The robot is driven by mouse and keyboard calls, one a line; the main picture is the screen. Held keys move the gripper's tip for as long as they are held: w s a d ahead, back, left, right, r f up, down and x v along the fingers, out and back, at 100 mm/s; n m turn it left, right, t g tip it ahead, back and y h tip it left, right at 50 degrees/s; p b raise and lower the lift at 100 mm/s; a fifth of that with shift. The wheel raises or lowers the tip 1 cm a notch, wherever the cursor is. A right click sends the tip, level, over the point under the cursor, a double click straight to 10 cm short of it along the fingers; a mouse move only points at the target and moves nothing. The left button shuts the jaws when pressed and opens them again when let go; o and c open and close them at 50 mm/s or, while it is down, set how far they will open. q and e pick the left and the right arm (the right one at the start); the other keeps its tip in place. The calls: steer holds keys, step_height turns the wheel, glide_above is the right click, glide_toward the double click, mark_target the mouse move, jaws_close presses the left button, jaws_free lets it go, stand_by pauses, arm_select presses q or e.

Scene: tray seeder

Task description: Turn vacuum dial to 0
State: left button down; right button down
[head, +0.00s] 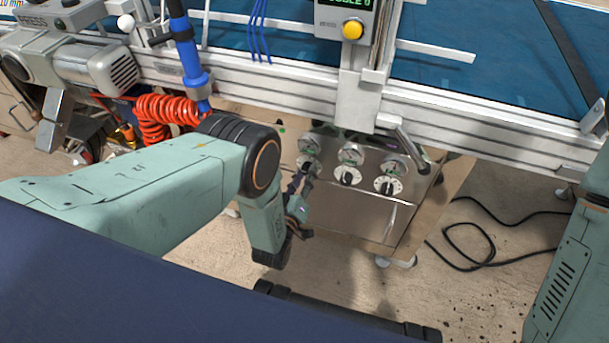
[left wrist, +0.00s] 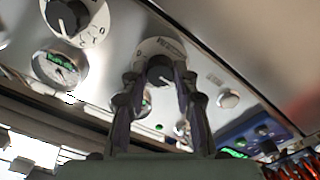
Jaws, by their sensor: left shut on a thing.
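A steel control box has a row of three white dials with black knobs: a left dial (head: 308,165), a middle dial (head: 347,176) and a right dial (head: 388,186). I cannot read which is the vacuum dial. My left gripper (head: 304,175) comes in from the left, shut on the left dial's knob. In the left wrist view the two fingertips (left wrist: 160,80) sit on either side of that black knob (left wrist: 161,66), in front of its white scale. The pointer's exact setting is hidden. A neighbouring dial (left wrist: 75,20) is clear of the fingers. My right gripper is not in view.
Several round gauges stand above the dials, one showing at the middle (head: 351,152). A white rail (head: 270,98) runs above the box, with a yellow button (head: 352,30) on a post. A red coiled hose (head: 165,112) hangs at left. A black cable (head: 470,240) lies on the floor.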

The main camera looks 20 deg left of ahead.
arm_select(q)
steer(key=shift+n, duration=0.4)
steer(key=c, duration=1)
jaws_free()
steer(key=s, duration=1.2)
steer(key=shift+a, duration=0.2)
